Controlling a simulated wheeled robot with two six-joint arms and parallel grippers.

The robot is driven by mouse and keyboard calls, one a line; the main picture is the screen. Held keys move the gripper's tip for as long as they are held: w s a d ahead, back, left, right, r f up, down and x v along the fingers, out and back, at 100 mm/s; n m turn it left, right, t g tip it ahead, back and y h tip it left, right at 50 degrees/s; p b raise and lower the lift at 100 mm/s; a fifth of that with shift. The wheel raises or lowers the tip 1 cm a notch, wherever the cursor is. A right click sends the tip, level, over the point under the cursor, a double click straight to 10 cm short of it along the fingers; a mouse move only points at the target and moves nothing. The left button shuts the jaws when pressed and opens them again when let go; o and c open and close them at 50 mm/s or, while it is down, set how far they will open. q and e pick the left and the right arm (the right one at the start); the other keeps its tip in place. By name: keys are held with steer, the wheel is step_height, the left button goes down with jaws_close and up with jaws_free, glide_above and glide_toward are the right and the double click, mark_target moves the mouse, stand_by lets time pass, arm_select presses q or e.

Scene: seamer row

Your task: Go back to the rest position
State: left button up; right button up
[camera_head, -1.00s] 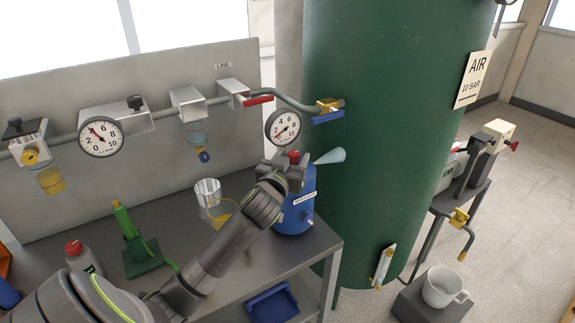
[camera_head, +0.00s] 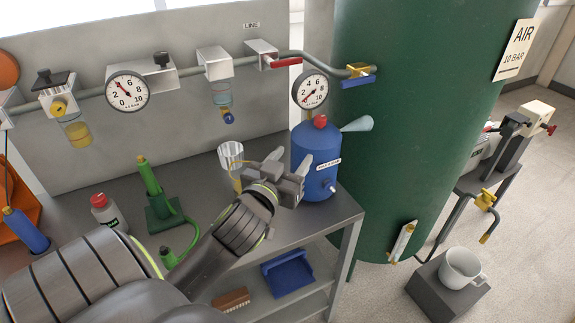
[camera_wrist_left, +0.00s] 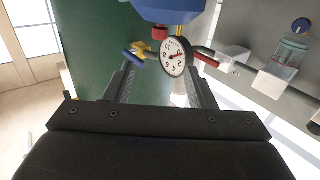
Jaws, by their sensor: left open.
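My left arm comes in from the lower left of the head view. Its gripper (camera_head: 290,162) is open and empty, just left of the blue can (camera_head: 318,170) with a red cap, and overlaps its left edge in the picture. I cannot tell whether they touch. In the left wrist view, which is upside down, the two fingers (camera_wrist_left: 158,88) stand apart with nothing gripped between them. The blue can (camera_wrist_left: 168,8) shows at the top edge there, with a dial gauge (camera_wrist_left: 175,57) beyond the fingers. My right gripper is not in view.
A clear cup (camera_head: 231,157) stands behind my left gripper. A green jack-like tool (camera_head: 158,195) and a red-capped bottle (camera_head: 106,212) stand on the bench left of my arm. A pipe line with gauges (camera_head: 127,91) runs along the back panel. The green tank (camera_head: 415,130) stands right.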

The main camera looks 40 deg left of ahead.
arm_select(q)
steer(key=shift+s+d, duration=0.15)
steer(key=shift+s, duration=0.45)
steer(key=s+f+g, duration=0.3)
steer(key=f, duration=0.4)
steer(key=s+f+g, duration=0.3)
steer(key=s+f, duration=0.1)
steer(key=f, duration=0.3)
steer(key=s+d+f+m+g+h, duration=0.3)
steer(key=s+f+g, duration=0.4)
steer(key=s+f, duration=0.55)
step_height(320, 180, down, 24)
steer(key=s+g, duration=0.2)
steer(key=s+f+g, duration=0.1)
steer(key=s+f, duration=1.3)
steer(key=f, duration=0.1)
steer(key=shift+s+d+f+n+h, duration=0.3)
steer(key=shift+s, duration=0.05)
